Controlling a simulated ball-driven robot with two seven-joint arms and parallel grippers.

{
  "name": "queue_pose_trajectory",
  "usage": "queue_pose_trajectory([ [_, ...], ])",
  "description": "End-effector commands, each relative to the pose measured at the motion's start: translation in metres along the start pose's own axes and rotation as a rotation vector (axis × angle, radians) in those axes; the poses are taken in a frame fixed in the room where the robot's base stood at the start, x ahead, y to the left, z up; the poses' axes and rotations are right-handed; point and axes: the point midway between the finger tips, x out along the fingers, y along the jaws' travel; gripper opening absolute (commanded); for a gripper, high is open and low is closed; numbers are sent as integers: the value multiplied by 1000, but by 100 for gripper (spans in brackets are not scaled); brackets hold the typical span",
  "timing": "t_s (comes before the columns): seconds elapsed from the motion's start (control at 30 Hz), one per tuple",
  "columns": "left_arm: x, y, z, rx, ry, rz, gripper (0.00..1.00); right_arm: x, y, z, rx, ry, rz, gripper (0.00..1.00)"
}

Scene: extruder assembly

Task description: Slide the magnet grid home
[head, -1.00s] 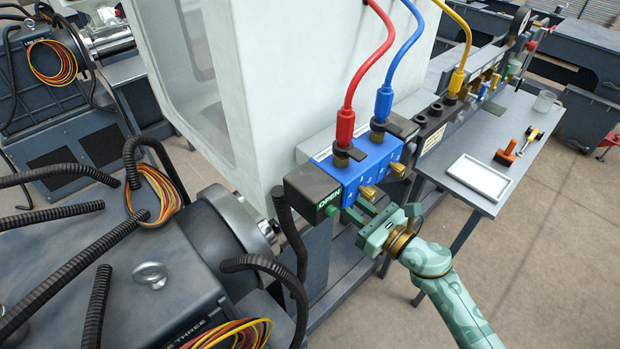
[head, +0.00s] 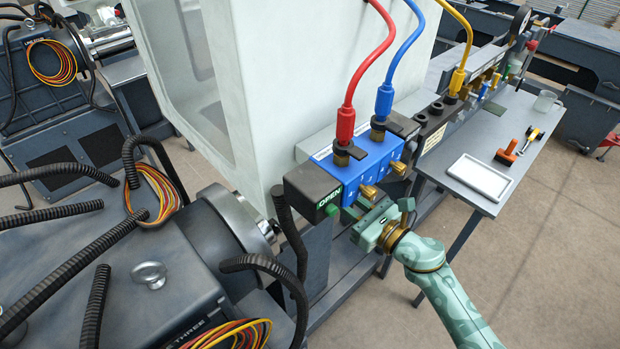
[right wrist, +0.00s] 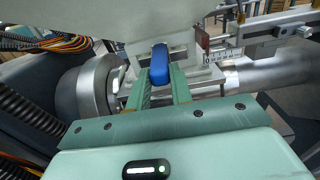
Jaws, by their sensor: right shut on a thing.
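My right gripper (right wrist: 160,85) is shut on a blue rounded handle (right wrist: 160,64), with one green finger on each side of it in the right wrist view. The handle stands in front of a pale metal housing (right wrist: 183,52). I cannot make out the magnet grid itself or how far in it sits. In the head view my right gripper (head: 362,213) is below and in front of the blue valve block (head: 358,172) with brass fittings. Its fingertips are partly hidden there, and the held handle cannot be told apart. My left gripper is out of view.
A black box with a green OPEN sign (head: 328,199) is left of my right gripper. Red (head: 347,124) and blue (head: 384,103) hoses rise above. A round metal flange (head: 232,225) is lower left. A side table with a white tray (head: 480,177) stands right.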

Motion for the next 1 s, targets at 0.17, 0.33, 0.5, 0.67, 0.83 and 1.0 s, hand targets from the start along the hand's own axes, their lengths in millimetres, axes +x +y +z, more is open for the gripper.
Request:
queue_pose_trajectory([
  [0.17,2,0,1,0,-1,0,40,6,0,0,1,-1,1,0],
  [0.33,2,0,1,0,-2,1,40,10,0,0,0,-1,2,27],
  [0.5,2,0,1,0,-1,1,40,10,0,0,0,0,1,47],
  [0.67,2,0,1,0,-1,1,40,9,0,-1,0,2,1,61],
  [0.83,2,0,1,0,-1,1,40,9,0,-1,0,2,1,65],
  [1.0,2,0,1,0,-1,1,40,7,0,-1,0,2,0,65],
])
